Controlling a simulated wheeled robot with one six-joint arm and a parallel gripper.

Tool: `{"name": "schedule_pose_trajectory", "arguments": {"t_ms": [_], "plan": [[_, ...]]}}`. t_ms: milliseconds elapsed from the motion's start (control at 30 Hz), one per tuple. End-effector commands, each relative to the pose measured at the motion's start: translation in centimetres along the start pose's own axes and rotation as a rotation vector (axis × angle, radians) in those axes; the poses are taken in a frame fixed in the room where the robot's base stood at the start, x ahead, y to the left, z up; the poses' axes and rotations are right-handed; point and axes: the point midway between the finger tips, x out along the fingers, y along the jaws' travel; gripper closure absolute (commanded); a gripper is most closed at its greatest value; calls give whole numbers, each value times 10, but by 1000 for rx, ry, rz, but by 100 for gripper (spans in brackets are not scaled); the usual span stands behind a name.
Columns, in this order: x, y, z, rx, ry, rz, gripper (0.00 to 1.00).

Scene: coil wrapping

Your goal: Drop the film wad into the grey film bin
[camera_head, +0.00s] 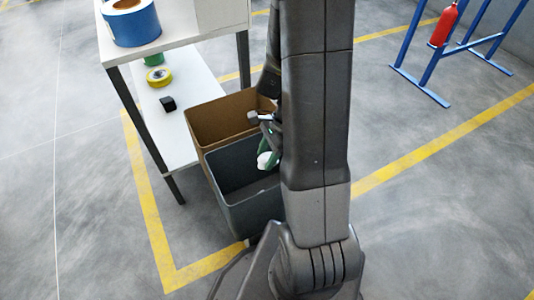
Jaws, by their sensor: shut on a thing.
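The grey film bin (250,215) stands on the floor in front of the brown bin, open at the top. The film wad (264,161) is a small white lump seen against the inside of the grey bin's opening. My gripper (267,151) points downward over the grey bin and is shut on the film wad. My arm column hides the right part of the gripper and the right side of the grey bin. I cannot tell exactly how high the wad is against the bin's rim.
A brown bin (212,122) touches or nearly touches the grey bin at the back.

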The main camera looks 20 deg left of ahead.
Motion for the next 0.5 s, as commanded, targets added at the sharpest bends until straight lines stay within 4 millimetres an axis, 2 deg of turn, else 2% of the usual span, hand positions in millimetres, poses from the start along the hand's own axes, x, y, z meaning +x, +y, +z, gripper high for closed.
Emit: {"name": "schedule_pose_trajectory", "arguments": {"t_ms": [267, 300, 400, 500], "plan": [[2, 0, -1, 0, 0, 0, 82], [2, 0, -1, 0, 0, 0, 53], [2, 0, -1, 0, 0, 0, 33], [2, 0, -1, 0, 0, 0, 31]]}}
